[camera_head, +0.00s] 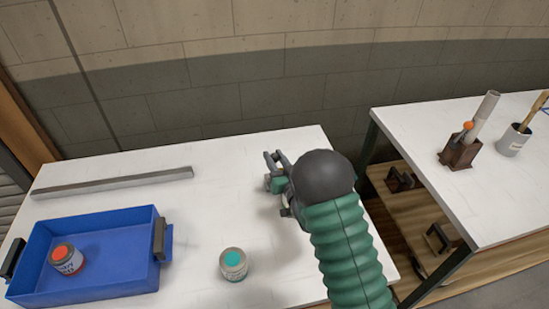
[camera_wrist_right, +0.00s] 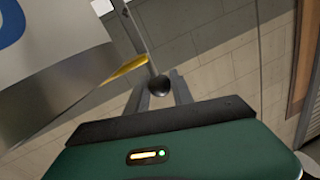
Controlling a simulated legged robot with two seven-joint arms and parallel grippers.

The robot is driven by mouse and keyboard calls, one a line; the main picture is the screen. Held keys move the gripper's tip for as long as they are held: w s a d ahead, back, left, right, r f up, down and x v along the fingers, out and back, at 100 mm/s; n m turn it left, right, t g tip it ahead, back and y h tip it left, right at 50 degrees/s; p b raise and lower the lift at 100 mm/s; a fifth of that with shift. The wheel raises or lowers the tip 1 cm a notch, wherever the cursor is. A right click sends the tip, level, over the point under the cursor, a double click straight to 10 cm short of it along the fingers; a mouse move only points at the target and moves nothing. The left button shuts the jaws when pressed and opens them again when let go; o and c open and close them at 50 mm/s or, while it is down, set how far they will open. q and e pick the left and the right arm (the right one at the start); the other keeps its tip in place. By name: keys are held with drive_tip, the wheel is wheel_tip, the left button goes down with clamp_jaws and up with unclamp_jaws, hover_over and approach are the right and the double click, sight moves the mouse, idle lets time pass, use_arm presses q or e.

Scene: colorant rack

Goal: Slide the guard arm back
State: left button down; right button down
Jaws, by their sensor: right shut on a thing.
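My right gripper (camera_head: 275,171) is over the back right part of the white table, and my green arm hides much of it. In the right wrist view, a round black knob (camera_wrist_right: 158,86) sits between the fingers, and the gripper is shut on it. A thin grey bar (camera_wrist_right: 136,35) runs up from near the knob and looks like the guard arm. A yellow strip (camera_wrist_right: 128,70) lies beside it. In the head view, a long grey bar (camera_head: 115,182) lies along the back left of the table; I cannot tell whether it belongs to the guard. My left gripper is not in view.
A blue tray (camera_head: 105,285) on the table's left holds a can with a red top (camera_head: 66,259). A can with a teal top (camera_head: 233,263) stands right of the tray. A second table (camera_head: 490,190) on the right bears a brown holder (camera_head: 459,154) and a brush pot (camera_head: 513,141).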

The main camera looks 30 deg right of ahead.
drive_tip(key=shift+f, duration=0.1)
drive_tip(key=w, duration=0.2)
drive_tip(key=w+d+b, duration=0.1)
drive_tip(key=w, duration=0.1)
drive_tip(key=c, duration=1.1)
unclamp_jaws()
drive_tip(key=s+b, duration=0.1)
drive_tip(key=s, duration=1.5)
drive_tip(key=shift+s+a, duration=0.35)
drive_tip(key=shift+a, duration=0.1)
drive_tip(key=shift+f, duration=0.15)
